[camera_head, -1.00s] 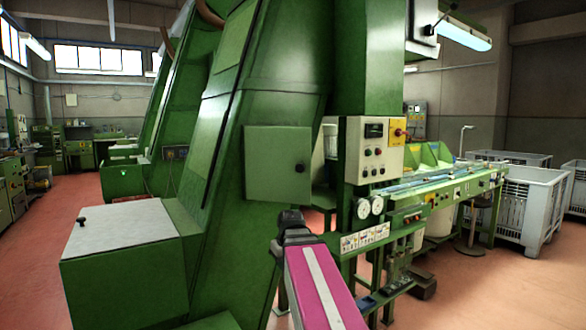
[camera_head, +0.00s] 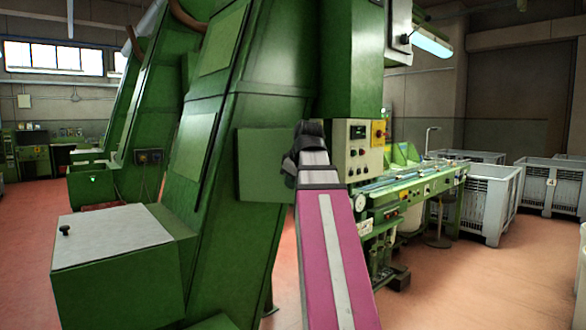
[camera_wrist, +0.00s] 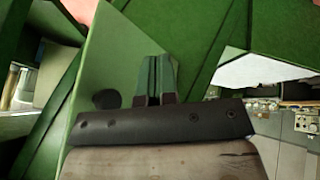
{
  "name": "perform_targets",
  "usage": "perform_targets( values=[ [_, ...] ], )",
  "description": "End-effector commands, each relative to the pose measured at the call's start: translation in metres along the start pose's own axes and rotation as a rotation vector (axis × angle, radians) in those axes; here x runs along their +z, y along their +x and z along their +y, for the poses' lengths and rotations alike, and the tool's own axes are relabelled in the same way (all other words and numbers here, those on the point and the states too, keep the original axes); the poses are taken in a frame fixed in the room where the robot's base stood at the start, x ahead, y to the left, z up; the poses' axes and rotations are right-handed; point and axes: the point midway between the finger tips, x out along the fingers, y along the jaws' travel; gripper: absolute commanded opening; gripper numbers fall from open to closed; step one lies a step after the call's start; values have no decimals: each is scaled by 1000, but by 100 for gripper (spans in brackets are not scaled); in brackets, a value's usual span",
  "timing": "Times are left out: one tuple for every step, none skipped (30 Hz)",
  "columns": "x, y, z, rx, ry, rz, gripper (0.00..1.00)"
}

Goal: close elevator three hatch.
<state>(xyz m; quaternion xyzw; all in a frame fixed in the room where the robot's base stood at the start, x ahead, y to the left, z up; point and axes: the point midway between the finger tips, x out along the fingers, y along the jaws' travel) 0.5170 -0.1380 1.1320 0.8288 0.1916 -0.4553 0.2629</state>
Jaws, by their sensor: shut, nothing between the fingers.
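The elevator hatch is a flat green panel (camera_head: 262,165) on the side of the nearest green elevator (camera_head: 215,150). How far it stands off the elevator body is hard to tell. My gripper (camera_head: 290,165) is at the hatch's right edge and covers part of it, including its knob, in the head view. In the wrist view the hatch (camera_wrist: 110,55) fills the upper left, with its round black knob (camera_wrist: 107,99) just left of my fingers (camera_wrist: 158,68). The fingers are shut and empty, in front of green surfaces; contact cannot be told.
A green box with a grey lid (camera_head: 115,230) stands at lower left. A control panel (camera_head: 358,150) and a green workbench (camera_head: 415,190) are right of my arm. Grey crates (camera_head: 480,205) stand farther right. Red floor is open at far left and lower right.

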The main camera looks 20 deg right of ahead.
Motion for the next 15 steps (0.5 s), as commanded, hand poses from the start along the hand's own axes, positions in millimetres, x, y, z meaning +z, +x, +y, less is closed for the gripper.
perform_targets(
  values=[
    [-2,-18,3,14,-20,12,0],
    [-2,-27,4,19,-34,17,0],
    [-3,-40,5,28,-52,24,0],
    [-3,-49,5,34,-67,29,0],
    [-4,-59,5,42,-80,34,0],
    [-4,-71,6,49,-99,40,0],
    [-5,-80,5,55,-112,45,0],
    [-5,-88,5,60,-125,48,0],
    [-5,-98,5,68,-140,54,0],
    [-5,-104,5,73,-151,57,0],
    [-5,-110,4,77,-161,59,0],
    [-5,-118,4,82,-172,62,0],
    [-5,-122,3,85,-180,63,0],
    [-5,-126,3,87,-187,65,0],
    [-5,-129,3,90,-193,66,0]
  ],
)
